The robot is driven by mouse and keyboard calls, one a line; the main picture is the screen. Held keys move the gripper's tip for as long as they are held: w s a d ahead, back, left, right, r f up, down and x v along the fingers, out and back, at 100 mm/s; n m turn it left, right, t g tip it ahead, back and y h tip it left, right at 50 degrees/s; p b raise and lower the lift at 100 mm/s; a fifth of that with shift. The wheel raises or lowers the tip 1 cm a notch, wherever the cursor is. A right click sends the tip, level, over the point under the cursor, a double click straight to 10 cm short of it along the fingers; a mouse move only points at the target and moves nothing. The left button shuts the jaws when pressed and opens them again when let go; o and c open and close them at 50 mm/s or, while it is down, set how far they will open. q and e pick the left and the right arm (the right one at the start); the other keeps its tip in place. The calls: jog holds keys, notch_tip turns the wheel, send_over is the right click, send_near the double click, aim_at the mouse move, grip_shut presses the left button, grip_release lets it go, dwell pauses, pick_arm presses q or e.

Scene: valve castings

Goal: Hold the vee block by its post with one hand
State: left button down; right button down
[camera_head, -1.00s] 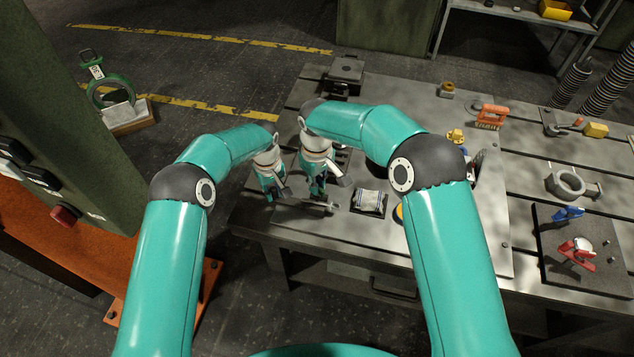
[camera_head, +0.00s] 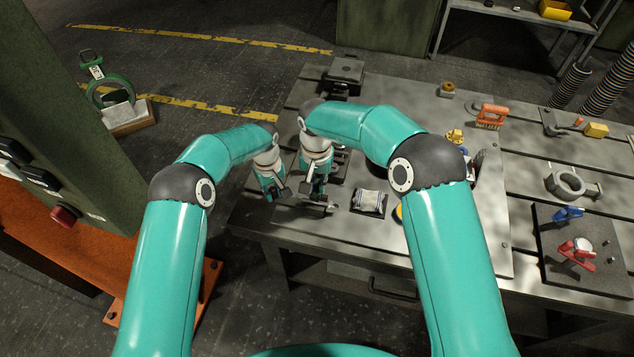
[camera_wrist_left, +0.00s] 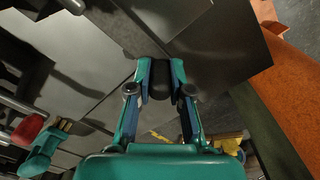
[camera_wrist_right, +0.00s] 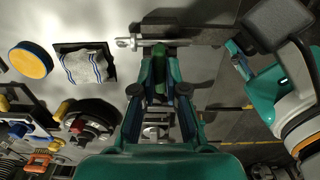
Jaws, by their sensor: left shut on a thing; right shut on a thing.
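My left gripper (camera_head: 275,195) is low over the table's left end. In the left wrist view its fingers are closed on a black, rounded, post-like piece (camera_wrist_left: 162,82). What lies below this piece is hidden. My right gripper (camera_head: 317,195) is close beside it, just to its right. In the right wrist view its fingers are closed on a narrow green piece (camera_wrist_right: 160,68). A pale metal rod (camera_wrist_right: 124,43) with a knobbed end lies just beyond these fingertips. I cannot tell for certain which held piece belongs to the vee block, because the grippers cover most of both.
A folded striped cloth (camera_head: 369,202) lies right of my right gripper, with a yellow disc (camera_wrist_right: 30,63) beside it. An orange brush (camera_head: 491,116) and a ring-shaped casting (camera_head: 566,183) stand farther right. The table's left edge is close to my left gripper.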

aim_at(316, 185)
jog(key=m, duration=0.6)
jog(key=shift+a+m, duration=0.15)
jog(key=shift+m, duration=0.15)
pick_arm(q)
jog(key=shift+d, duration=0.1)
pick_arm(e)
jog(key=c, duration=1.2)
grip_release()
jog(key=shift+r, duration=0.1)
notch_tip(316, 185, up, 12)
pick_arm(q)
jog(key=c, duration=1)
grip_release()
